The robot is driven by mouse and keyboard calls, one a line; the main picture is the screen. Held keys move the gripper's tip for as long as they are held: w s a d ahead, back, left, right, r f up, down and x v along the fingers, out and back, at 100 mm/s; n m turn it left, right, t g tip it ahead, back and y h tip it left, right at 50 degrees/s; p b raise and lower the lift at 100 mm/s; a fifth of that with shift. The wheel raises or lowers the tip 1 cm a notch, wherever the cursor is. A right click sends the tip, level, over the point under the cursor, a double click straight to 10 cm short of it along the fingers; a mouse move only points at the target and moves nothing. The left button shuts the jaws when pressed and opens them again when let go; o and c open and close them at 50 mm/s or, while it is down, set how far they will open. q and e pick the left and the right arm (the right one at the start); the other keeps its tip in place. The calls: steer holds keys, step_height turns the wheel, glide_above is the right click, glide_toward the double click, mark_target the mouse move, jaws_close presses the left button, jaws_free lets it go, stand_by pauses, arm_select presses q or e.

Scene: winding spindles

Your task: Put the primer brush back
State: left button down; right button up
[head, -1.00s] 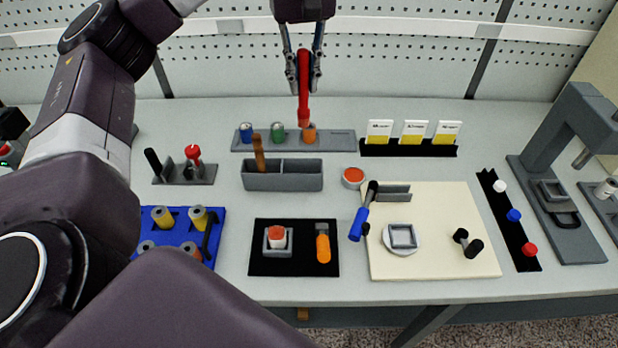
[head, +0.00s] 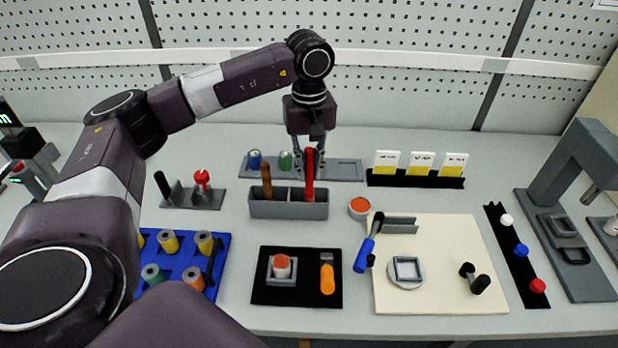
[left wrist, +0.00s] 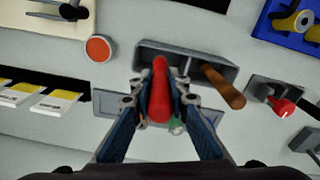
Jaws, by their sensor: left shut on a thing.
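My left gripper (head: 310,160) is shut on the red-handled brush (head: 309,183), which it holds upright over the right compartment of the grey two-part holder (head: 288,210). The brush's lower end appears to be inside that compartment; the front wall hides its tip. A brown-handled brush (head: 266,180) stands in the left compartment. In the left wrist view the red brush (left wrist: 160,95) sits between the fingers, with the holder (left wrist: 210,63) beyond it and the brown handle (left wrist: 222,86) to its right. My right gripper is not in view.
Behind the holder is a grey tray (head: 345,170) with a blue can (head: 254,160) and a green can (head: 286,160). An orange-topped round tin (head: 360,207) stands right of the holder.

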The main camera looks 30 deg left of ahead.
mark_target(309, 182)
arm_select(q)
step_height(309, 182, down, 4)
steer(key=shift+r+p, duration=0.15)
steer(key=shift+p, duration=0.3)
steer(key=shift+f, duration=0.35)
steer(key=shift+f, duration=0.1)
steer(key=c, duration=1.8)
jaws_free()
steer(key=shift+c, duration=0.2)
